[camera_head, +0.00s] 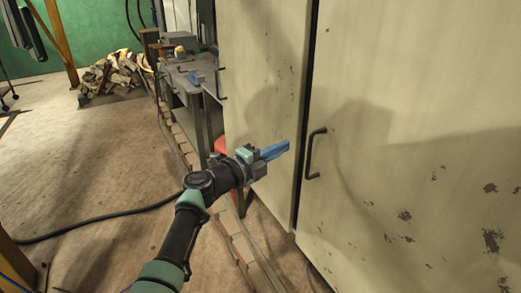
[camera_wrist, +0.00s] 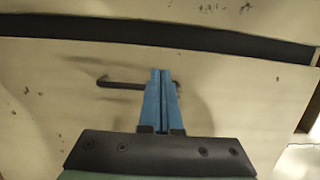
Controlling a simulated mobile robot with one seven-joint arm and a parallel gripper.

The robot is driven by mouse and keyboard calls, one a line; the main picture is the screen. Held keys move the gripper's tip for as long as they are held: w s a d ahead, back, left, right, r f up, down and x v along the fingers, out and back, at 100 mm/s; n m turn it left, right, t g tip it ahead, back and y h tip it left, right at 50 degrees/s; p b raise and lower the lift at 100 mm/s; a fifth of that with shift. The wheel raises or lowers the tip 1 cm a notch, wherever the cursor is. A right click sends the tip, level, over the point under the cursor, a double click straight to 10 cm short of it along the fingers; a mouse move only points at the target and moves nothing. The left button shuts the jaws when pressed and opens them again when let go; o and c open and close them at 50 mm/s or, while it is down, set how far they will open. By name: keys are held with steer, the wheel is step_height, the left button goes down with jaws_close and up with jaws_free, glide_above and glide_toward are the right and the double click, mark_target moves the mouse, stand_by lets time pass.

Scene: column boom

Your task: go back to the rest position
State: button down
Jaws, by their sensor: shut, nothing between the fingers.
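My gripper (camera_head: 286,145) has blue fingers and is shut with nothing between them. In the head view it is at the end of my green and black arm, in front of the tall cream cabinet. It also shows in the wrist view (camera_wrist: 161,72), its fingers together and pointing at a cream door panel with a dark bar handle. In the head view one dark handle (camera_head: 314,154) is on the right door (camera_head: 420,130), to the right of the fingertips. A second handle (camera_head: 219,84) is on the left door (camera_head: 262,70). I cannot tell the gap between the fingertips and the panel.
A grey workbench (camera_head: 190,78) with tools stands beyond the cabinet. A dark cable (camera_head: 105,216) lies on the floor at left. A wood pile (camera_head: 115,73) sits by the green wall. The floor left of my arm is mostly open.

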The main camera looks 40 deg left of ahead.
steer(key=s, duration=0.1)
steer(key=s+a, duration=0.1)
steer(key=s, duration=0.1)
steer(key=s+a, duration=0.1)
steer(key=s, duration=0.1)
steer(key=shift+s+a+f, duration=0.1)
steer(key=shift+a, duration=0.1)
